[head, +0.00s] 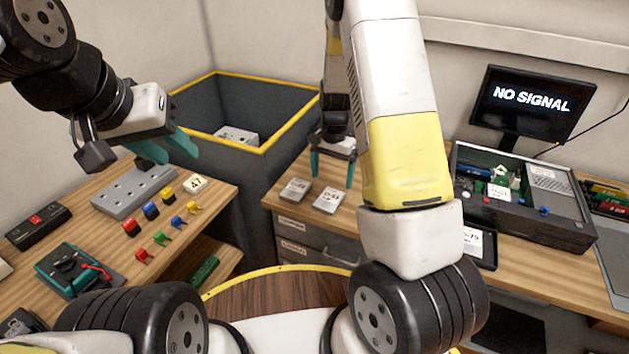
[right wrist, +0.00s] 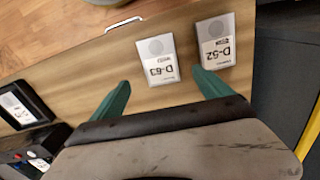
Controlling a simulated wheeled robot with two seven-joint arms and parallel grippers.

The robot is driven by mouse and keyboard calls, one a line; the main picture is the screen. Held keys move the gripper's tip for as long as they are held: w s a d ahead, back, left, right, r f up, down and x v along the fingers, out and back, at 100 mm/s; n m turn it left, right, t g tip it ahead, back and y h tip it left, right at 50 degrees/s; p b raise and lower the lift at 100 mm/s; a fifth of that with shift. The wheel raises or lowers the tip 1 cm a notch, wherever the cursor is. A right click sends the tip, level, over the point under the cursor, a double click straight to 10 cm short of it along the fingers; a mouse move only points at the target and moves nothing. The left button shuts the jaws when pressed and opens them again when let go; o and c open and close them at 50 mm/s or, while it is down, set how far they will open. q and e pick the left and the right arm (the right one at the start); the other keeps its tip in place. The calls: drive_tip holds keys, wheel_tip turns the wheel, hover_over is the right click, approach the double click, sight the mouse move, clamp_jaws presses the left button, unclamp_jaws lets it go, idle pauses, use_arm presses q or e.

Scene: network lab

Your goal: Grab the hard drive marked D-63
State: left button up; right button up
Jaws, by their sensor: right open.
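The hard drive marked D-63 (right wrist: 158,60) is a pale flat block lying on the wooden desk; its label reads upside down in the right wrist view. In the head view it is the right one of two drives (head: 328,201). My right gripper (head: 332,178) is open and empty above the desk by the drives. In the right wrist view its teal fingertips (right wrist: 162,82) are apart, with D-63 between and beyond them. My left gripper (head: 168,147) is open and empty above the left table.
A dark bin with a yellow rim (head: 262,150) stands behind the drives.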

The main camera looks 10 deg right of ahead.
sight(330, 198)
drive_tip(key=f, duration=0.7)
drive_tip(key=shift+s+a+f, duration=0.2)
drive_tip(key=shift+f, duration=0.1)
drive_tip(key=c, duration=1.7)
drive_tip(key=shift+r, duration=0.1)
